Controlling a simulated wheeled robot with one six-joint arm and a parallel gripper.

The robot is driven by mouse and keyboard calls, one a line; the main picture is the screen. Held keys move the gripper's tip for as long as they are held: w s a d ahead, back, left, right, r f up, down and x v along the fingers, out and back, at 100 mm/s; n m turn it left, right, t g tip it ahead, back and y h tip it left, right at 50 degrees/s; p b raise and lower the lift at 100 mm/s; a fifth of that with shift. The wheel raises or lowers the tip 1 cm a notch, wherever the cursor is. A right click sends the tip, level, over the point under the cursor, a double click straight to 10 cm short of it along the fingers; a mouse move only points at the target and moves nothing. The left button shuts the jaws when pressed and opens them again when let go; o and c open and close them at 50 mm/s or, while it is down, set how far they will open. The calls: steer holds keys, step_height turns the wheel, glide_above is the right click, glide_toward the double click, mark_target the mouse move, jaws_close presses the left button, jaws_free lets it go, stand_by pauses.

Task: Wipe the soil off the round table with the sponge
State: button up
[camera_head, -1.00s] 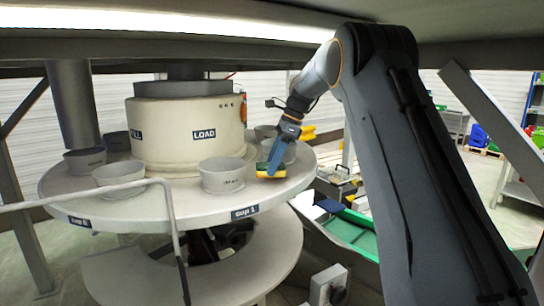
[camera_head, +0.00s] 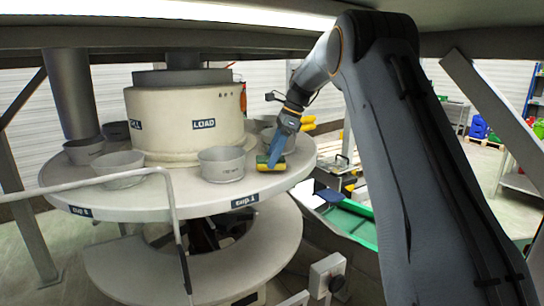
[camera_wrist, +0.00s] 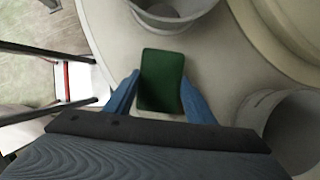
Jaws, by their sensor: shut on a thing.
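The round table (camera_head: 200,196) is a light grey disc around a cream drum marked LOAD. My gripper (camera_head: 273,158) reaches down to its right side, and its blue fingers are shut on the sponge (camera_head: 270,167). The sponge is yellow with a dark green side. In the wrist view the sponge's green face (camera_wrist: 162,80) sits between the two blue fingers (camera_wrist: 160,92), low over or on the table top (camera_wrist: 215,70); I cannot tell if it touches. No soil can be made out on the visible table surface.
Grey cups stand on the table: one left of the sponge (camera_head: 222,164), one behind it (camera_head: 273,136), others at the left (camera_head: 120,168). The drum (camera_head: 188,125) fills the middle. A bent rail (camera_head: 171,215) crosses in front. A green-lined bin (camera_head: 350,222) lies below right.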

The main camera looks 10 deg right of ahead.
steer(key=shift+f, duration=0.9)
steer(key=shift+w+d+r, duration=0.1)
steer(key=shift+w+d, duration=1.05)
steer(key=shift+d, duration=0.2)
steer(key=shift+w+d+f, duration=0.2)
steer(key=shift+w+d, duration=1.15)
steer(key=shift+d, duration=0.25)
steer(key=shift+w+d, duration=0.95)
steer(key=shift+d, duration=0.2)
steer(key=shift+s+a, duration=0.1)
steer(key=shift+a, duration=0.05)
